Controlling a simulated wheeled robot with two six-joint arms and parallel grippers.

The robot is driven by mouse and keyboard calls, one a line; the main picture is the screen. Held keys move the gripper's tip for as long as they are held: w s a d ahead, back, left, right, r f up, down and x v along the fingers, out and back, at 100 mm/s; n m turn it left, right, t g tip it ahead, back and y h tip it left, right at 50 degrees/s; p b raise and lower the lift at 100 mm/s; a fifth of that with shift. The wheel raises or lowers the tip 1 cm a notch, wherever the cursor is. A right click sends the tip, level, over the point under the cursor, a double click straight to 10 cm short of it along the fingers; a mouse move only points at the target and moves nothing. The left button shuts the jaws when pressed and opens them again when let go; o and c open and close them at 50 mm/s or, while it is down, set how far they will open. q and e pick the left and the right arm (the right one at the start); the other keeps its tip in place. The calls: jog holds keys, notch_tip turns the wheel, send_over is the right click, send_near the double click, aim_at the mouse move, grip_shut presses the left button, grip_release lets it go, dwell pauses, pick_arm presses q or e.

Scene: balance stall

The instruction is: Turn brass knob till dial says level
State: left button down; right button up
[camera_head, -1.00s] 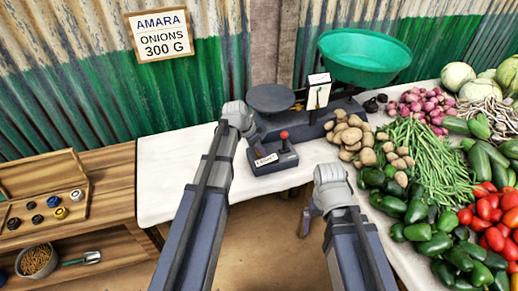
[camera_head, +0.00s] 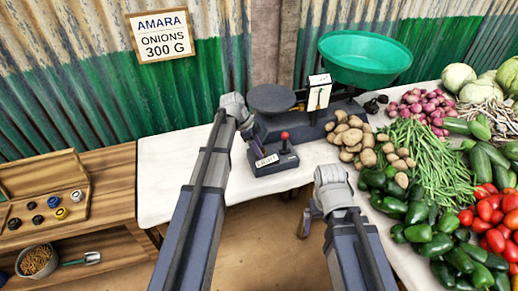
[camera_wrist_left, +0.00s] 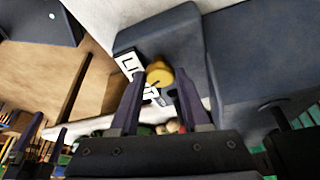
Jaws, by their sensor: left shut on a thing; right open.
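The balance (camera_head: 300,122) stands on the white table, with a dark plate (camera_head: 271,98) on the left and a green pan (camera_head: 362,58) on the right. Its white dial card (camera_head: 319,92) faces me, but the needle is too small to read surely. The brass knob (camera_wrist_left: 160,73) shows in the left wrist view, between the fingers of my left gripper (camera_wrist_left: 162,88), which is shut on it. In the head view my left gripper (camera_head: 248,126) is beside the balance's left end and the knob is hidden. My right gripper (camera_head: 308,216) is open and empty, in front of the table edge.
A dark box with a red-topped lever (camera_head: 284,140) and a white label (camera_head: 266,161) stands close to my left gripper. Potatoes (camera_head: 350,136), green beans (camera_head: 425,150) and peppers (camera_head: 430,228) crowd the right. The table's left part (camera_head: 175,165) is clear.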

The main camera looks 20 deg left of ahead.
dwell(0.4)
pick_arm(q)
jog(key=shift+c, duration=1.9)
grip_release()
jog(key=p+v, duration=0.7)
jog(key=shift+a+r, duration=0.2)
jog(key=shift+r, duration=0.15)
jog(key=shift+f, duration=0.15)
jog(key=b+x, duration=0.7)
jog(key=shift+d+f, duration=0.2)
jog(key=shift+f, duration=0.1)
